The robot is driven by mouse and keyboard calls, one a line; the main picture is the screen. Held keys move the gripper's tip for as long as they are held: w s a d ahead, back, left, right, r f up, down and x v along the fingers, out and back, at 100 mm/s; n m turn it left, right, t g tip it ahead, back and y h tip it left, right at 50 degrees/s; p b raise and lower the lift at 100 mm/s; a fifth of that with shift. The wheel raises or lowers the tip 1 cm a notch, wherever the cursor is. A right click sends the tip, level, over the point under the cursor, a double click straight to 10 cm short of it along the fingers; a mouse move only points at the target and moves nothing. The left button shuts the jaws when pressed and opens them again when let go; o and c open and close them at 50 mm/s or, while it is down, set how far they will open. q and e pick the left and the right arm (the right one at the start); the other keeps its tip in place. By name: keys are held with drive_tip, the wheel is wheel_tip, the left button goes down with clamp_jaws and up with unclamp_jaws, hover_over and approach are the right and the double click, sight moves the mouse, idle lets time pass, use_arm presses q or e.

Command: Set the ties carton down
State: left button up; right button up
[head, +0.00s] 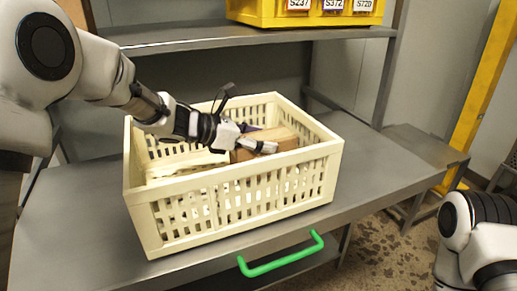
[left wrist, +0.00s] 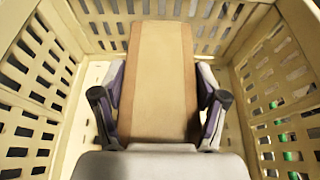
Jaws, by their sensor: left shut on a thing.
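The ties carton (head: 277,139) is a brown cardboard box inside the cream slatted crate (head: 240,206). My left gripper (head: 252,146) reaches down into the crate and is shut on the carton. In the left wrist view the carton (left wrist: 157,80) lies between the two fingers (left wrist: 158,115), one against each long side. The crate's walls (left wrist: 50,60) surround it in that view. I cannot tell whether the carton's underside touches the crate floor. My right gripper is out of view; only part of my right arm shows at the lower right of the head view.
The crate stands on a grey metal shelf (head: 75,225) with a green handle (head: 281,257) at its front. An upper shelf (head: 220,38) above and behind holds a yellow bin (head: 300,15) with labels. A yellow post (head: 478,85) stands at the right.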

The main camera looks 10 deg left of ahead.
use_arm(q)
drive_tip(key=shift+f, duration=0.9)
drive_tip(key=o, duration=1.5)
drive_tip(key=shift+o, duration=0.2)
drive_tip(key=shift+r, duration=0.15)
drive_tip(key=shift+s+a+r, duration=0.15)
drive_tip(key=shift+a, duration=0.1)
drive_tip(key=v, duration=1.1)
drive_tip(key=shift+s+a, duration=0.15)
